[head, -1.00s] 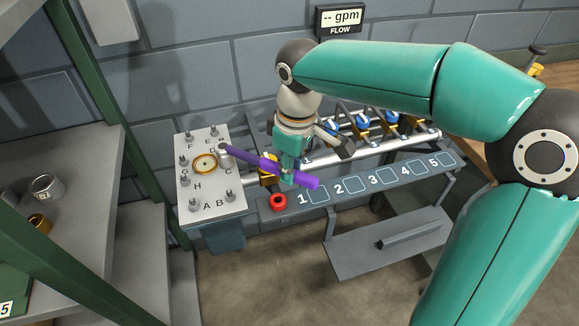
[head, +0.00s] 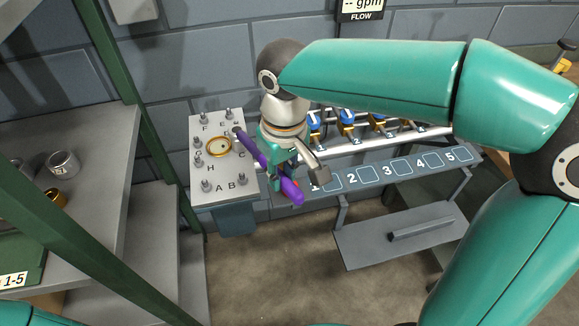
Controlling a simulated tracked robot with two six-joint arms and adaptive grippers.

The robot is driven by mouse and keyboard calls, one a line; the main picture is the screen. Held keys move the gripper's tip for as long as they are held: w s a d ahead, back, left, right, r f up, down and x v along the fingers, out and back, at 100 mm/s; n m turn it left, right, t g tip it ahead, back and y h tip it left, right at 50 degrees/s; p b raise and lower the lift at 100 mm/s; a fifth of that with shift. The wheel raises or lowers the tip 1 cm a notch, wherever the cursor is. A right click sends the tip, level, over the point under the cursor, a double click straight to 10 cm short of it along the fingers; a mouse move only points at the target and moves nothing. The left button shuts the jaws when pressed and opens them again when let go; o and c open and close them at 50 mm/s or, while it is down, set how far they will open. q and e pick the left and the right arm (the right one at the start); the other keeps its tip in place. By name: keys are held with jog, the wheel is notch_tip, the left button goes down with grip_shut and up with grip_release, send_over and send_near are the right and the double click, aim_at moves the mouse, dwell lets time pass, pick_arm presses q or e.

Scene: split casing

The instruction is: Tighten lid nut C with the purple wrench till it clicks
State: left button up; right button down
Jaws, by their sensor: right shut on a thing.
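The purple wrench (head: 291,190) is held in my right gripper (head: 281,168), which is shut on its shaft. The wrench slants from its dark head at the right side of the grey lid plate (head: 220,187) down to its thick handle end at the front right. The head is over the lid's right edge, a little above the letter C as seen in the picture. Nut C is not clearly seen; the wrench and gripper cover that area. I cannot tell whether the head sits on a nut. My left gripper is out of view.
Other lid studs stand by letters A, B, E, F, G and H, around a brass-ringed window (head: 219,147). A numbered bench strip (head: 385,170) runs right, with blue-topped valves behind. A shelf (head: 60,135) with a metal cup (head: 63,164) stands left.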

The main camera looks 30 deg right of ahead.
jog(key=shift+d, duration=0.1)
jog(key=shift+d, duration=0.3)
jog(key=shift+r+p, duration=2.35)
jog(key=shift+r, duration=0.2)
jog(key=shift+w, duration=0.1)
